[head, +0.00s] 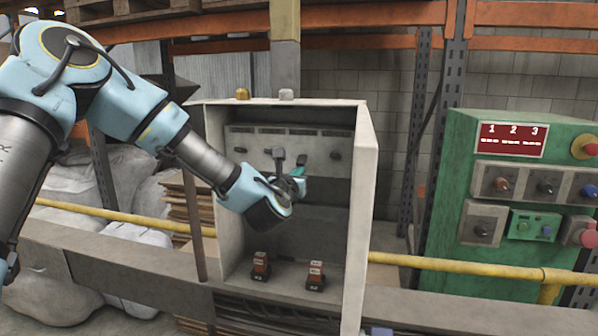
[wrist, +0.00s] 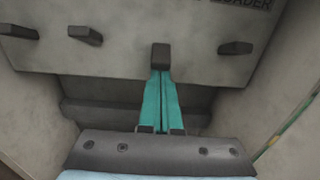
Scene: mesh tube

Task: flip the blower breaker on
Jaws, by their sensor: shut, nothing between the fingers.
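A grey breaker panel (head: 246,135) with a row of dark levers is set inside an open cabinet. It also shows in the wrist view (wrist: 120,60). My gripper (head: 299,171) is in front of the panel, its teal fingers shut together and empty. In the wrist view the fingertips (wrist: 161,73) end at the lower edge of one dark lever (wrist: 160,56), which looks larger than its neighbours; I cannot tell whether they touch. Only a label ending "OADER" (wrist: 247,4) shows at the top right; the blower label cannot be read.
Other levers (wrist: 85,35) (wrist: 235,48) sit on both sides of the fingers. The cabinet's right wall (head: 362,210) stands close to my gripper. Two small orange-and-black devices (head: 260,264) (head: 315,275) sit on the cabinet floor. A green control box (head: 450,190) stands at the right.

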